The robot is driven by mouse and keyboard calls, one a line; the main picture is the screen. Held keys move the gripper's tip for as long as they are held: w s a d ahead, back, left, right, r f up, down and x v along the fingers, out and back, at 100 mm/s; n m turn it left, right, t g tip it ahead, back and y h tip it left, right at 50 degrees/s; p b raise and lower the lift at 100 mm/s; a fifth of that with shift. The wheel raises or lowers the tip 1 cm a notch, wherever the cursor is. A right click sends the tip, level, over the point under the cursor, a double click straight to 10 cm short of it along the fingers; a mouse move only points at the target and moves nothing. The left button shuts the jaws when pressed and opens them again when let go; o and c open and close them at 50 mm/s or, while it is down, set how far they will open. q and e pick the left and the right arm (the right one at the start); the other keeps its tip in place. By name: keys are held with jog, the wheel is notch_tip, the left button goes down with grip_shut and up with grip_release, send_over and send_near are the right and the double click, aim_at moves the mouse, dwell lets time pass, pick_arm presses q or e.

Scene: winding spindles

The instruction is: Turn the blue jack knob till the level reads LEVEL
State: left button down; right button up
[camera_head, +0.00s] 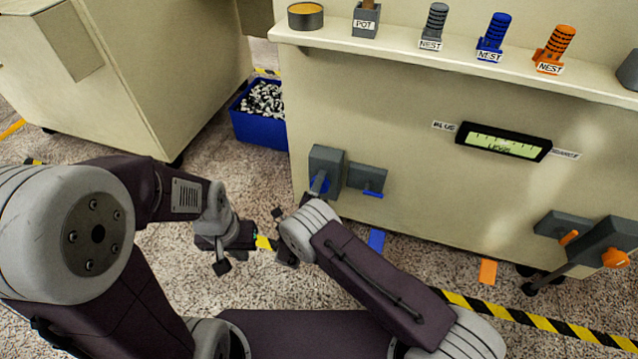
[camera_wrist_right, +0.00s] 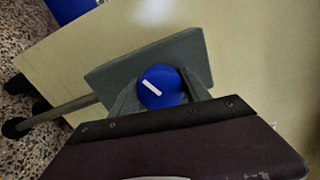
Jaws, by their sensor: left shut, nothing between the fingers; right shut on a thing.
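The blue jack knob (camera_wrist_right: 162,86) is a round blue cap with a white mark, on a grey jack housing (camera_wrist_right: 130,75). My right gripper (camera_wrist_right: 160,100) is shut on the knob, one finger on each side. My left gripper (camera_head: 241,238) is shut and empty, held over the carpet left of the right wrist.
An orange knob (camera_head: 615,257) is at the cabinet's lower right. A shelf (camera_head: 400,43) holds a pot and several nest spindles. A blue bin (camera_head: 245,132) of small pieces stands on the carpet at left. Striped tape (camera_head: 540,320) runs along the floor.

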jog(key=shift+f+n, duration=0.1)
jog(key=shift+n, duration=0.8)
jog(key=o, duration=1.3)
jog(key=shift+o, duration=0.2)
